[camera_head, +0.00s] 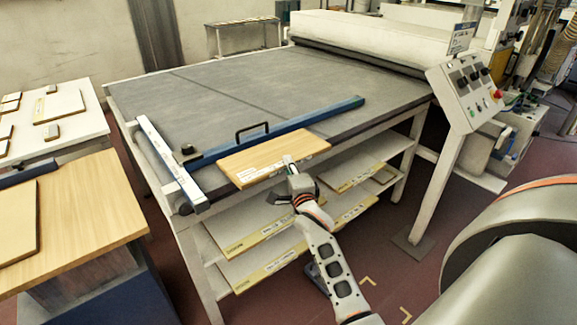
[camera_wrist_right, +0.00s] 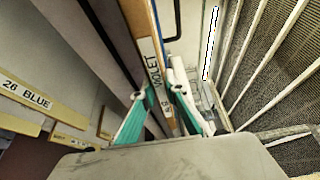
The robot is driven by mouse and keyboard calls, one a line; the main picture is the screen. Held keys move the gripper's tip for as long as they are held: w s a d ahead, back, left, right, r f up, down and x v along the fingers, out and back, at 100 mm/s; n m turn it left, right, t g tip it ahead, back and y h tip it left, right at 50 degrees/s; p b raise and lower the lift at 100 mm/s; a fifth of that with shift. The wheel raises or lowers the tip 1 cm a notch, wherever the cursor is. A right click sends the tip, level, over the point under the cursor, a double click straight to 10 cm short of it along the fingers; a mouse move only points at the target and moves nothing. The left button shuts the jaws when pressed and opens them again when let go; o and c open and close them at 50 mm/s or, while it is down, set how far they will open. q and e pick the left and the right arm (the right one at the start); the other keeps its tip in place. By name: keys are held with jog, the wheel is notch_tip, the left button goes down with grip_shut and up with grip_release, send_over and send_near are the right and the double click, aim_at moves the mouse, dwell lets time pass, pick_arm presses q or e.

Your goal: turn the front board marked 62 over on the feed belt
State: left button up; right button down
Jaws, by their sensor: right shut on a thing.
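The wood-coloured front board (camera_head: 270,154) lies about flat at the near edge of the grey feed belt (camera_head: 230,95), just in front of a blue bar. Its near edge carries a pale label, too small to read in the head view. My right gripper (camera_head: 290,166) is shut on the middle of that near edge. In the right wrist view, the fingers of the right gripper (camera_wrist_right: 163,100) with green pads close on the board (camera_wrist_right: 146,45) from both faces. The label there reads VIOLET; its number is partly hidden by the fingers. My left gripper is not in view.
A blue bar (camera_head: 315,118) with a black handle crosses the belt behind the board. A white rail (camera_head: 160,155) stands to its left. Shelves below hold labelled boards (camera_head: 255,224). A control panel (camera_head: 465,92) stands at right, a wooden table (camera_head: 85,205) at left.

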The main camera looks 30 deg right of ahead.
jog(key=shift+f, duration=0.2)
dwell(0.4)
jog(key=c, duration=2)
grip_release()
jog(key=shift+o, duration=0.2)
